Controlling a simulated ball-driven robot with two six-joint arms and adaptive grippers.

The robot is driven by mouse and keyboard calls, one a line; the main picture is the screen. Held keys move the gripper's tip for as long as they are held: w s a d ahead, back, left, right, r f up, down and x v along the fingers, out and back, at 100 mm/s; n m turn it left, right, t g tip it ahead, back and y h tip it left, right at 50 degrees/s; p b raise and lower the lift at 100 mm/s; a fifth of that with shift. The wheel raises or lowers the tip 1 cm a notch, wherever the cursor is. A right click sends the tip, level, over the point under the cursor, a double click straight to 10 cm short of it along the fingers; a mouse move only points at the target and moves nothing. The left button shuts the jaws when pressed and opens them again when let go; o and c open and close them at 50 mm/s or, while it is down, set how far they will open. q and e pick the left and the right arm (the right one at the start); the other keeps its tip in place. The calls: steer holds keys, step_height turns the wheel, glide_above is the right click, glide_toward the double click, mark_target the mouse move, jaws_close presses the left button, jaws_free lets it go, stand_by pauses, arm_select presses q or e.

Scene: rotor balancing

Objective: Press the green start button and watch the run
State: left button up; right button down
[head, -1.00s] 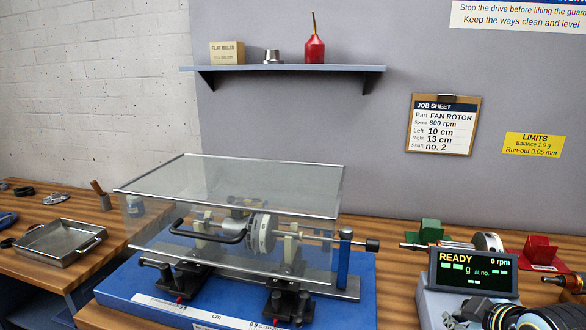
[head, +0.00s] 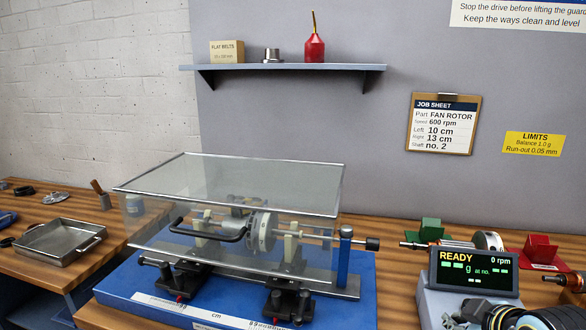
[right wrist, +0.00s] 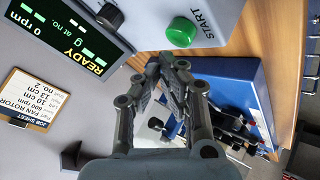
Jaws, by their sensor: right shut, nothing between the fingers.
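The green start button (right wrist: 181,32) sits on the grey control box (right wrist: 225,28), beside the word START, in the right wrist view. My right gripper (right wrist: 168,62) is shut and empty. Its fingertips appear just below the button in that view, and I see no contact. The display (head: 474,271) reads READY and 0 rpm. In the head view my right arm covers the front of the control box, and the button is hidden there. The clear guard (head: 240,180) is down over the rotor (head: 260,232) on the blue balancing machine (head: 120,285). My left gripper is not in view.
A black knob (right wrist: 109,16) is near the button. A metal tray (head: 52,243) stands on the left bench. Behind the display are a green block (head: 430,230), a red block (head: 540,247) and rotor parts. A job sheet (head: 443,125) hangs on the wall.

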steer(key=shift+f, duration=0.15)
stand_by(0.4)
steer(key=shift+f, duration=0.3)
